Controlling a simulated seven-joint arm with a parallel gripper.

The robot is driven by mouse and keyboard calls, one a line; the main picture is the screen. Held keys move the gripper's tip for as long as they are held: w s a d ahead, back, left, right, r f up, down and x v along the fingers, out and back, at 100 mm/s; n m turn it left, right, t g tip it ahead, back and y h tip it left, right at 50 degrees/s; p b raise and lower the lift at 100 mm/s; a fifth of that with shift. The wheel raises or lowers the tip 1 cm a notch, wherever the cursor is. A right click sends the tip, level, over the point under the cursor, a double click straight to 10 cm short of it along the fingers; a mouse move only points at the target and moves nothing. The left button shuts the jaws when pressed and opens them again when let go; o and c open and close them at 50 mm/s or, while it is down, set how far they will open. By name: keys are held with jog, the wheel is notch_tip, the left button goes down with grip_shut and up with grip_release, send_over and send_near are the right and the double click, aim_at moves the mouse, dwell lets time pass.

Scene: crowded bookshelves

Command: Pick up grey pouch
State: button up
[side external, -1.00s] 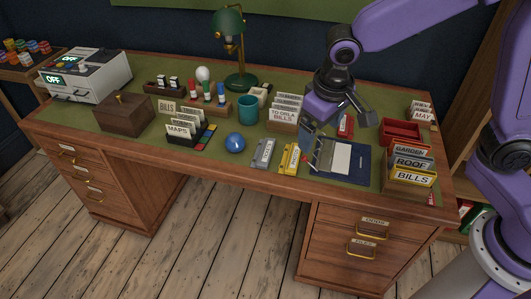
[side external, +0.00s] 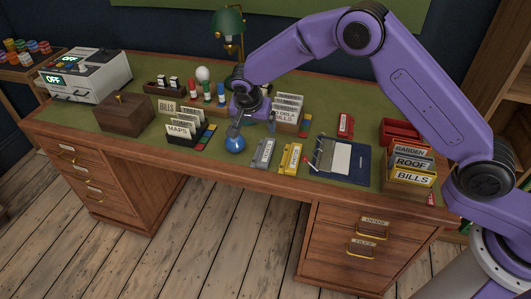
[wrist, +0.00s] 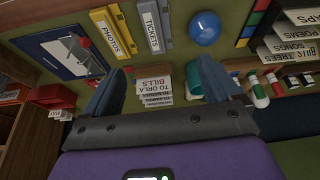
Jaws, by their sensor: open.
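The grey pouch (side external: 263,152), a flat grey holder, lies near the desk's front edge between a blue ball and a yellow holder. In the wrist view the grey pouch (wrist: 153,26) is at the top, labelled TICKETS, ahead of the space between my fingers. My gripper (side external: 254,125) is open and empty above the middle of the desk, behind the pouch and apart from it. Both fingers of my gripper (wrist: 162,84) are spread wide in the wrist view, with file cards showing between them.
The yellow PHOTOS holder (side external: 290,158) is close on the pouch's right and the blue ball (side external: 235,144) on its left. Card files (side external: 287,112) stand behind. A blue notebook (side external: 341,158) lies further right. A green lamp (side external: 229,24) stands at the back.

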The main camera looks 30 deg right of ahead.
send_over(263, 151)
jog(key=s+a, duration=0.2)
notch_tip(263, 151, down, 11)
jog(key=shift+w+a+r, duration=0.1)
jog(key=shift+x, duration=2.75)
jog(key=c, duration=1.2)
